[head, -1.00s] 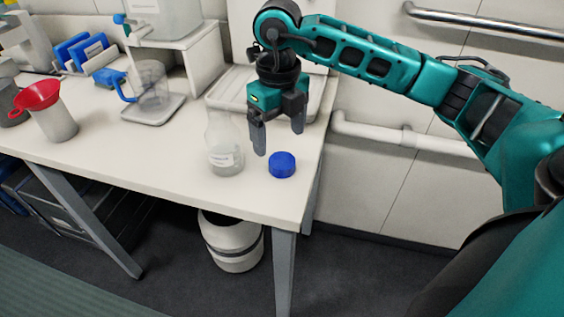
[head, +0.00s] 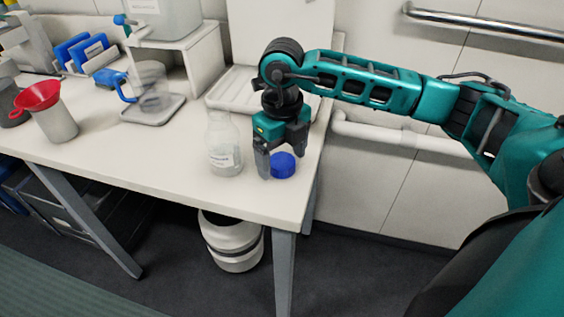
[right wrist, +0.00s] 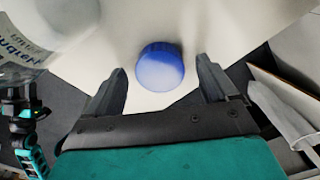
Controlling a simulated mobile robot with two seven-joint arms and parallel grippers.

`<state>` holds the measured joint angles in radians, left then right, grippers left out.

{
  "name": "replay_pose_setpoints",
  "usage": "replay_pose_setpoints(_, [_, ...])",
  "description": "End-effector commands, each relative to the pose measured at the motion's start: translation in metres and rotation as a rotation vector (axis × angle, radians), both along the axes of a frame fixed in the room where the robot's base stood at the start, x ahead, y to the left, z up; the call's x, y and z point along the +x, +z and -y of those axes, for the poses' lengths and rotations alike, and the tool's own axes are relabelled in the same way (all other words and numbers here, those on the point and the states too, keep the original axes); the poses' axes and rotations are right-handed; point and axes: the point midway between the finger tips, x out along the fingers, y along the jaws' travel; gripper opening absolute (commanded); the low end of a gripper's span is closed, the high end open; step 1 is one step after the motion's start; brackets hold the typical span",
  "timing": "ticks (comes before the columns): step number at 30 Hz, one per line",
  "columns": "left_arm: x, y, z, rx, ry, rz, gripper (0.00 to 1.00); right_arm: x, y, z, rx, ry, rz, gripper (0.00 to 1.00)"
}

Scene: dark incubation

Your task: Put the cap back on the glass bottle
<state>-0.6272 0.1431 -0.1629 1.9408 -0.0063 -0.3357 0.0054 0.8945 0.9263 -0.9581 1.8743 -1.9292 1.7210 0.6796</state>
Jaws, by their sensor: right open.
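The blue cap (head: 284,166) lies on the white table near its front right corner. In the right wrist view the cap (right wrist: 160,66) sits between and just beyond the two fingertips. The clear glass bottle (head: 223,145) stands upright and uncapped to the left of the cap; part of the bottle (right wrist: 25,45) with its label shows at the left of the right wrist view. My right gripper (head: 282,166) is open and empty, pointing down, low over the cap. In the head view one finger partly covers the cap's left side.
A glass jug (head: 152,90) stands on a scale at the back. A red funnel (head: 38,95) sits in a container at the left. A white tray (head: 232,88) lies behind the bottle. The table (head: 130,163) is clear in front.

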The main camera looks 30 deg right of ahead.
Motion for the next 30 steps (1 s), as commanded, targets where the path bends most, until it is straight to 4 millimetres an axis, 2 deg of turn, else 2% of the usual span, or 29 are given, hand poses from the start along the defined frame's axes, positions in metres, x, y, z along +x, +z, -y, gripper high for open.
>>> replay_pose_setpoints(2, [-0.0004, -0.0002, 0.0, 0.0, 0.0, -0.001, 0.43, 0.0001, 0.0002, 0.0, 0.0, 0.0, 0.0, 0.86])
replay_pose_setpoints(21, [-0.0002, -0.0002, -0.0001, 0.0, 0.0, -0.001, 0.43, 0.0002, 0.0006, 0.0, 0.0, 0.0, 0.001, 0.27])
replay_pose_setpoints(30, [0.0004, 0.0004, -0.0001, 0.0, 0.0, 0.0, 0.43, 0.0005, 0.0035, 0.0, 0.0, -0.001, 0.001, 0.27])
